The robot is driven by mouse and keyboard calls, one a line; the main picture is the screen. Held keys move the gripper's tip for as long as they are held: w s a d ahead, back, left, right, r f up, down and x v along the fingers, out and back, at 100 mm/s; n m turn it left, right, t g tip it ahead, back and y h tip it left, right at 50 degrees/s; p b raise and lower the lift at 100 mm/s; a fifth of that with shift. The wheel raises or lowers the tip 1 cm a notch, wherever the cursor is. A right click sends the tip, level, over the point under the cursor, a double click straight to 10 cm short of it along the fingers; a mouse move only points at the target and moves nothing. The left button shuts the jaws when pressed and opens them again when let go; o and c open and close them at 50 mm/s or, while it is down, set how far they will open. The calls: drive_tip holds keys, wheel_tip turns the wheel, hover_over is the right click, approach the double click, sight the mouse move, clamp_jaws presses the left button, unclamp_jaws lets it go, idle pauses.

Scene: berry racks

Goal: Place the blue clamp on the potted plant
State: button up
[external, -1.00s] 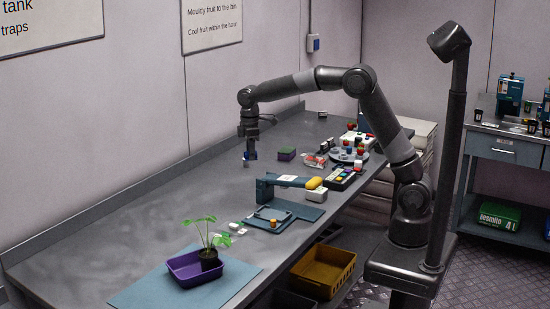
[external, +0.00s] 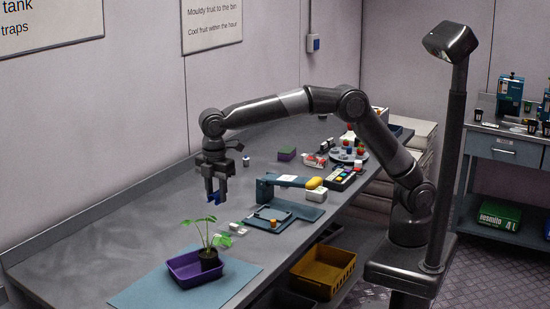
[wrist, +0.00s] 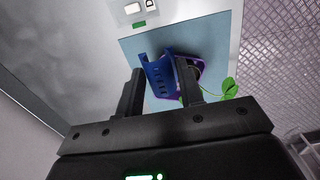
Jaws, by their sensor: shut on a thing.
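The blue clamp (external: 214,198) is held between the fingers of my gripper (external: 215,193), above the bench and apart from the plant. In the wrist view the blue clamp (wrist: 160,80) shows between the two dark fingers of my gripper (wrist: 160,95). The potted plant (external: 208,247) has green leaves and a dark pot, and stands upright in a purple tray (external: 184,272) on a blue mat. My gripper is above and behind it in the external view. In the wrist view some leaves (wrist: 228,88) show at the right, and the clamp and finger hide much of the pot and tray.
The blue mat (external: 150,292) lies at the bench's near end. A sealer-like device with a blue arm (external: 268,188) and a small tray (external: 261,222) stand right of my gripper. Several small items lie farther back. The left side of the bench (external: 110,240) is clear.

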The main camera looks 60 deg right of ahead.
hover_over(208, 253)
wheel_tip(208, 253, down, 7)
drive_tip(key=shift+r, duration=0.1)
drive_tip(key=shift+f, duration=2)
drive_tip(key=shift+f, duration=0.15)
drive_tip(key=o, duration=1)
drive_tip(key=shift+c, duration=0.2)
